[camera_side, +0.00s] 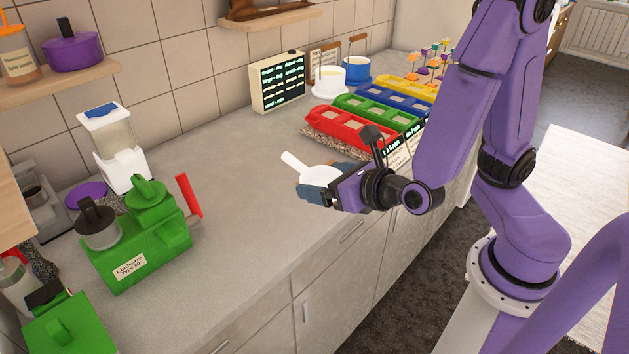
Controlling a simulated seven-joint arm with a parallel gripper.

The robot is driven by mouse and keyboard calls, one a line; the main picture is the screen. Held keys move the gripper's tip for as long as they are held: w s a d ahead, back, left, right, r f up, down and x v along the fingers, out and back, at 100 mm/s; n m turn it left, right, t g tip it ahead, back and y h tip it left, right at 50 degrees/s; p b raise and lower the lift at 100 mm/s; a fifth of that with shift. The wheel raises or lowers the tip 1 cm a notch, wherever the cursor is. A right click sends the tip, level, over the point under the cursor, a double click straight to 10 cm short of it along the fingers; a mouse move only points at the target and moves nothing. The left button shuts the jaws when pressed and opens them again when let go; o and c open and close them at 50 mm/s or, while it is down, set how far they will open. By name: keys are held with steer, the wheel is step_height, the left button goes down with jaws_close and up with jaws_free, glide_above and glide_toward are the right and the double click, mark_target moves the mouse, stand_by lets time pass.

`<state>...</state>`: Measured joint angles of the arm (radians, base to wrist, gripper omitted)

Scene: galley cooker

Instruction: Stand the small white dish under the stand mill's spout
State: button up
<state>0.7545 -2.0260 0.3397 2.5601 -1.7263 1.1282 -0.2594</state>
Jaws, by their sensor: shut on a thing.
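My gripper (318,189) is above the worktop right of the middle, shut on a small white dish (315,174). A pale handle-like piece points up and left from the dish. The blue-grey fingers and the purple hand hide the dish's lower and right side. A white upright device with a blue top (115,148) stands near the tiled wall at the left; it looks like the stand mill. Its spout cannot be made out. The dish is well to the right of it and apart from it.
A purple plate (88,194) lies beside the device. Coloured trays (350,126), a dark sign (280,82) and a white pot (330,78) stand behind. The middle worktop is clear.

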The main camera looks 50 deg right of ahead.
steer(key=shift+s+d+r, duration=0.15)
steer(key=shift+s+r, duration=0.05)
steer(key=shift+s, duration=0.15)
steer(key=shift+d+r, duration=0.1)
steer(key=w+d+r+m+h, duration=0.3)
steer(key=w+d+r, duration=0.1)
steer(key=w+d, duration=0.6)
steer(key=shift+w+g+h, duration=0.2)
steer(key=shift+g+h, duration=0.1)
steer(key=shift+g, duration=0.1)
steer(key=shift+w+f, duration=0.1)
